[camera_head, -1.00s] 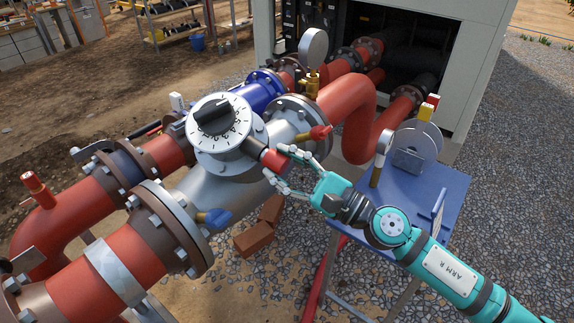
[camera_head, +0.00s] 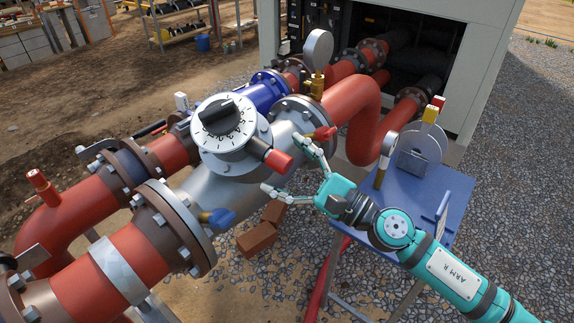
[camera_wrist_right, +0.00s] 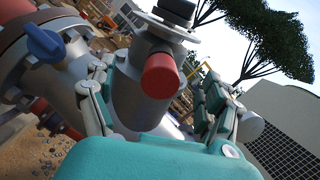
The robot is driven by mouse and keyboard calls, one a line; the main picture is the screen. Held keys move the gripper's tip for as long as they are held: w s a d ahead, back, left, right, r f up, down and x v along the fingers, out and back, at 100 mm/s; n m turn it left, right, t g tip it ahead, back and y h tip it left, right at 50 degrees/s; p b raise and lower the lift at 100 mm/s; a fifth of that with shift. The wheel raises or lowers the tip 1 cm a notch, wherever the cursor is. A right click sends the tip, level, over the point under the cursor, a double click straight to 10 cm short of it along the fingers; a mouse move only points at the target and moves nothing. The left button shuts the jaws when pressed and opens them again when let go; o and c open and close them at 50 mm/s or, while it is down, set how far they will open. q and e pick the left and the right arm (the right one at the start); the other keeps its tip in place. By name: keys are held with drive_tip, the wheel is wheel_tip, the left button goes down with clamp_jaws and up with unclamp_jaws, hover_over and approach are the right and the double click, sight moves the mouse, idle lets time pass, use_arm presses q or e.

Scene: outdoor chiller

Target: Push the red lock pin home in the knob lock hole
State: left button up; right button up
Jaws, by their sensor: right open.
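The red lock pin (camera_head: 278,161) sticks out of the side of the grey valve body, just below the round white dial with a black knob (camera_head: 219,116). Its rounded red end also shows in the right wrist view (camera_wrist_right: 160,76). My right gripper (camera_head: 287,164) is open, its two fingers spread wide around the pin's end and apart from it. In the right wrist view the fingers stand to the left and right of the pin. The lock hole is hidden inside the housing. My left gripper is not in view.
A blue table (camera_head: 427,190) with a disc, a gauge and upright tools stands to the right. Red and grey flanged pipes run across the left. A blue-handled tap (camera_head: 218,217) and a red-handled tap (camera_head: 325,133) sit near the valve. Bricks (camera_head: 258,237) lie below.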

drive_tip(key=b+v, duration=0.1)
drive_tip(key=v, duration=0.1)
drive_tip(key=b+v, duration=0.1)
drive_tip(key=v, duration=0.1)
drive_tip(key=b+v, duration=0.1)
drive_tip(key=shift+s+d+f, duration=0.15)
drive_tip(key=shift+d+f, duration=0.2)
drive_tip(key=shift+s+d+r+b, duration=0.1)
drive_tip(key=shift+s+d+b, duration=0.25)
drive_tip(key=shift+d+b, duration=0.2)
